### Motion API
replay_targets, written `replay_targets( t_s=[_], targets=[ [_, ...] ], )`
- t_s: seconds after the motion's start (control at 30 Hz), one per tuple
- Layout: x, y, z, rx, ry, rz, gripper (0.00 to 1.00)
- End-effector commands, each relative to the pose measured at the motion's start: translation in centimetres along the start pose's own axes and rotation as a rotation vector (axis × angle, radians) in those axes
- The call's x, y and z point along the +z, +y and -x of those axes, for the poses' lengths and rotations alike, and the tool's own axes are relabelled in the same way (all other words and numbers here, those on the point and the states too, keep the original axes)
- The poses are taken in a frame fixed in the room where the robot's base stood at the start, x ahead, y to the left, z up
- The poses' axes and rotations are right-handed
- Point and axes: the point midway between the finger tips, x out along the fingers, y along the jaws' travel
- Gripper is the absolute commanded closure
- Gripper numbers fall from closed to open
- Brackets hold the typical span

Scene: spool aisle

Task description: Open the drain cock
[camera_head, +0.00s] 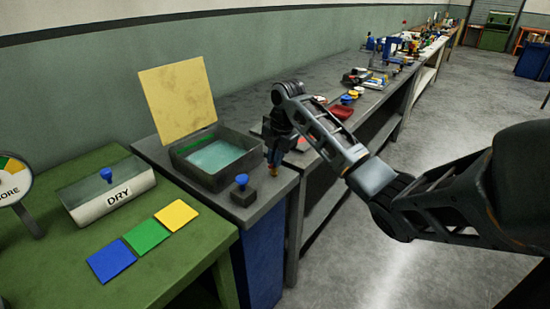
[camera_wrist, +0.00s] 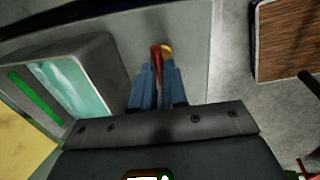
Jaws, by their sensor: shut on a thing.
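The grey basin (camera_head: 205,181) stands on the grey bench with pale blue-green liquid in it. It also shows at the left of the wrist view (camera_wrist: 112,72). The drain cock, with a red lever (camera_wrist: 157,58) and a brass-yellow part (camera_wrist: 167,48), shows between my fingertips in the wrist view. In the head view only a small brass bit (camera_head: 274,172) shows under my fingers, beside the basin's right wall. My gripper (camera_wrist: 159,76) points down and is shut on the red lever. The fingers hide part of the cock, so its turn angle is unclear.
A yellow lid (camera_head: 178,98) stands upright behind the basin. A dark block with a blue knob (camera_head: 241,186) sits in front. A DRY box (camera_head: 108,196) and blue, green and yellow tiles (camera_head: 146,236) lie on the green table. Open floor is at right.

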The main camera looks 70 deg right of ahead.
Motion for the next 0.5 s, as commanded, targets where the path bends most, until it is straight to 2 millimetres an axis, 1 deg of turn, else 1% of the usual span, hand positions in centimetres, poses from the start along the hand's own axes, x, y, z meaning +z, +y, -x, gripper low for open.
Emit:
replay_targets(
  t_s=[0.37,0.4,0.5],
  targets=[
    [-0.04,-0.03,-0.01,-0.002,0.002,0.005,1.0],
    [-0.04,-0.03,-0.01,-0.002,0.002,0.005,0.84],
    [-0.03,-0.02,-0.01,-0.001,0.002,0.005,0.75]
  ],
)
